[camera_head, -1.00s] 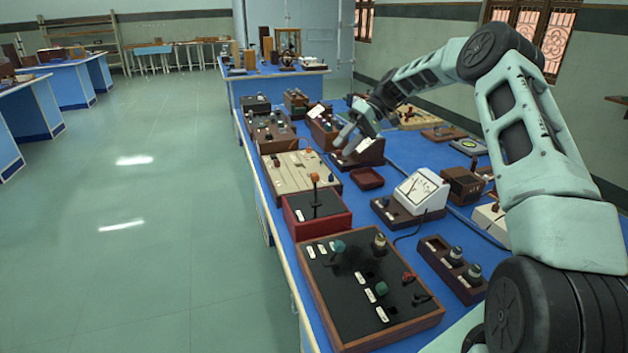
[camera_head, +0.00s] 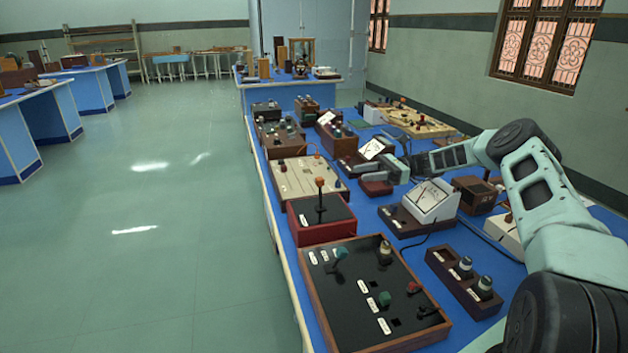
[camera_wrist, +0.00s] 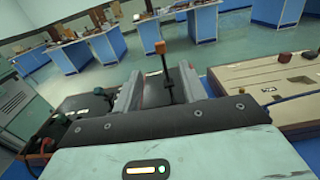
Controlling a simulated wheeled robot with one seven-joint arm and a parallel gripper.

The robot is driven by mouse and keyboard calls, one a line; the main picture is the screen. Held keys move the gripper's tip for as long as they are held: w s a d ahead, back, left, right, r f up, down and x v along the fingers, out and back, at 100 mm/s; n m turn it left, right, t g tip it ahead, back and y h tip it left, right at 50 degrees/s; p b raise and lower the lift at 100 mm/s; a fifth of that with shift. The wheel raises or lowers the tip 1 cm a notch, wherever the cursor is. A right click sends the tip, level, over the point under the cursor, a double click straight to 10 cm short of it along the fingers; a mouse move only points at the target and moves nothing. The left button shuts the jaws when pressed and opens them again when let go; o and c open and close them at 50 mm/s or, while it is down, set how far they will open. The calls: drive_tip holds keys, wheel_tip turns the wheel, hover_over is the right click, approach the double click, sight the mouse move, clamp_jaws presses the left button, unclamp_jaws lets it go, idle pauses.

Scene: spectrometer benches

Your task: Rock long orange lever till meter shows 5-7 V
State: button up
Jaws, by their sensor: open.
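The long lever with an orange knob (camera_head: 320,183) stands on the black top of a red box (camera_head: 297,222), at mid-table in the head view. In the wrist view its knob (camera_wrist: 160,48) and dark stem show between the two fingers, beyond the tips. My gripper (camera_head: 362,172) is open and empty, to the right of the lever and apart from it, pointing left. A white-faced meter (camera_head: 432,198) on a brown base stands right of the red box; its reading is too small to tell. A second meter (camera_head: 372,149) stands farther back.
A dark red tray (camera_head: 376,188) lies just below my gripper. A cream board (camera_head: 290,180) is behind the red box. A black panel (camera_head: 350,290) with knobs stands in front. A two-knob block (camera_head: 463,280) is at right. Open floor (camera_head: 130,240) lies left of the table.

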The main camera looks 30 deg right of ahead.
sight(320, 193)
drive_tip(key=p+x, duration=0.4)
drive_tip(key=x, duration=1.1)
drive_tip(key=shift+a, duration=0.4)
clamp_jaws()
